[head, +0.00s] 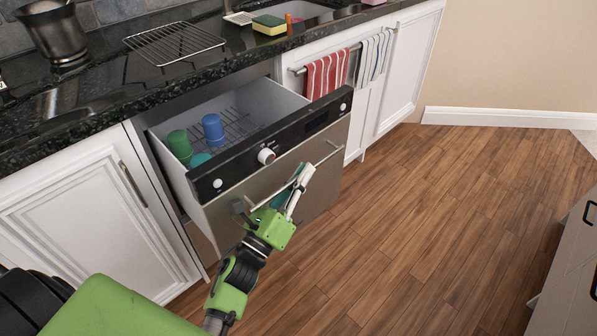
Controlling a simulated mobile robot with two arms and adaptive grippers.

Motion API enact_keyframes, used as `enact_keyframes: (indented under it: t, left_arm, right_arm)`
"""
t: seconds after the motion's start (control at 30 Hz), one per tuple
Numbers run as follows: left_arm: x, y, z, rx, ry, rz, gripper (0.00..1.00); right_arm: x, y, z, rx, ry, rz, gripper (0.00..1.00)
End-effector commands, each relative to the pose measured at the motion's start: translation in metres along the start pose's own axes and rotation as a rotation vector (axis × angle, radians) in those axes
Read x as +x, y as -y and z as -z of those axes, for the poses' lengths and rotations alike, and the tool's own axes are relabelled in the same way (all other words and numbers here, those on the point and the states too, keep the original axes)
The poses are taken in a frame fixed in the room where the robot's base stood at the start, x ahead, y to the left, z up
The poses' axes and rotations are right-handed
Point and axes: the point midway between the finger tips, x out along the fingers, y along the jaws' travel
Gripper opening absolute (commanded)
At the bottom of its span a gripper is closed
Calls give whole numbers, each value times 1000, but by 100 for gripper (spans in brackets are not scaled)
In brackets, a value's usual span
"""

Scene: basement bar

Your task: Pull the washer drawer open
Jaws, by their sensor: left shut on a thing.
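The washer drawer (225,211) has a steel front with a black control strip and knobs, and it stands pulled out from under the counter. A wire rack (240,124) inside it holds a green cup (180,146), a blue cup (212,130) and a teal dish (200,159). A long bar handle (328,157) runs across the drawer front. My left gripper (298,184) is at the handle's middle and is shut on it; its fingers hide part of the bar. My right gripper is not in view.
The dark counter (100,104) above carries a metal pot (56,33), a wire cooling rack (174,43) and a sponge (269,24). Towels (327,75) hang right of the drawer. The wooden floor (430,220) is clear; a grey cabinet (565,270) stands at the right.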

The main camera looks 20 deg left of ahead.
Motion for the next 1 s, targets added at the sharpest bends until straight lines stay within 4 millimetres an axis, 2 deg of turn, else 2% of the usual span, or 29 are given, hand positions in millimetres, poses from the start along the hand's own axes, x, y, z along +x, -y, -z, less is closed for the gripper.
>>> enact_keyframes:
  t: [0.5, 0.53, 0.6, 0.83, 1.0]
  left_arm:
    - [-1, 1, 2, 0, -2, -3, 0]
    - [-1, 1, 2, 0, -2, -3, 10]
    - [-1, 1, 2, 0, -1, -3, 25]
    - [-1, 2, 2, 0, 0, -1, 25]
    - [-6, 2, 2, 0, -1, -2, 25]
  right_arm:
    - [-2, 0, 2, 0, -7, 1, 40]
    - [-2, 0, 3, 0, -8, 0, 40]
    - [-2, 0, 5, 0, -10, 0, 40]
    - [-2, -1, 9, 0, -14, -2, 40]
    - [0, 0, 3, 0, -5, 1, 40]
